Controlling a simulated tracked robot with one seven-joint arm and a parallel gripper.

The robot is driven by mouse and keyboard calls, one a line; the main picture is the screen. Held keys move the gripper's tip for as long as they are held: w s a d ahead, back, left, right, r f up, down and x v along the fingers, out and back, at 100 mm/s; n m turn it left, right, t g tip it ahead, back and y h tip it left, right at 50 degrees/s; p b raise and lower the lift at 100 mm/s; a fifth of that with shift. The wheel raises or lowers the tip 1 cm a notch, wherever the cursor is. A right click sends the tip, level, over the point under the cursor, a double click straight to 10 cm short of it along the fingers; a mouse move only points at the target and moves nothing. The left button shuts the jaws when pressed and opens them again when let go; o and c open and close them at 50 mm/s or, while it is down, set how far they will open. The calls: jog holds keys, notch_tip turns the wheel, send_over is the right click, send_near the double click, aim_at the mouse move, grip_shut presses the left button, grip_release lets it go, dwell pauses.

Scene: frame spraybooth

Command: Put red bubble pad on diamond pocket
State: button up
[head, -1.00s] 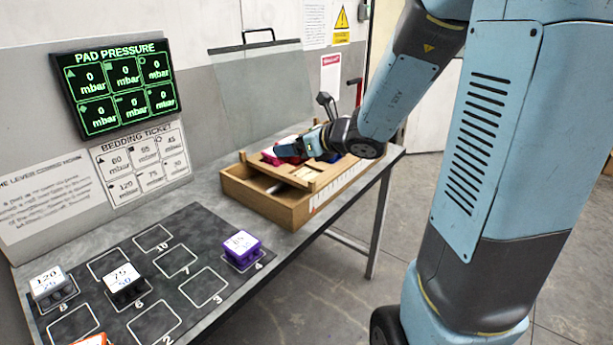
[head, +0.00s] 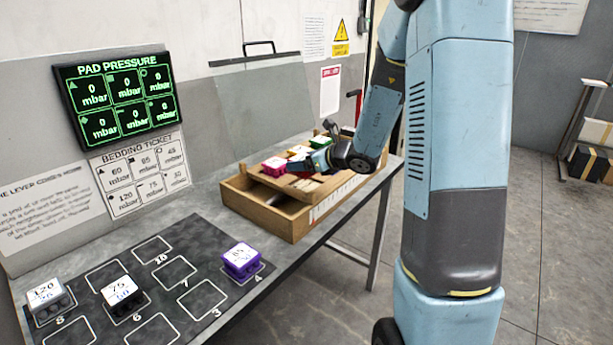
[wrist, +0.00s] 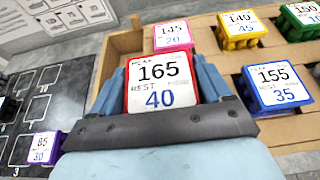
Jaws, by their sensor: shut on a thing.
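The red bubble pad (wrist: 161,86), marked 165 over 40, is between the two fingers of my gripper (wrist: 160,92) in the wrist view. My gripper is shut on its sides. In the head view my gripper (head: 314,161) is over the wooden box at the back of the bench and mostly hides the held pad. I cannot tell if the pad is lifted clear of the box's shelf. No pocket with a diamond mark can be made out; a small diamond shows on the pressure panel (head: 117,97), which reads 0 mbar in every cell.
The wooden box (head: 262,212) also holds a pink pad (wrist: 172,36), a yellow pad (wrist: 241,29), a green pad (wrist: 298,20) and a blue pad (wrist: 271,88). The dark numbered mat (head: 170,300) carries a purple pad (head: 241,261), a black pad (head: 122,294) and a grey pad (head: 48,299).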

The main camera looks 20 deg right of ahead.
aim_at(306, 186)
jog(key=shift+w+d+f, duration=0.3)
jog(key=shift+w+f, duration=0.3)
jog(key=shift+f, duration=0.2)
jog(key=shift+w+d+f, duration=0.3)
jog(key=shift+w+f, duration=0.25)
jog(key=shift+f, duration=1.8)
jog(key=o, duration=1)
jog(key=shift+r, duration=0.1)
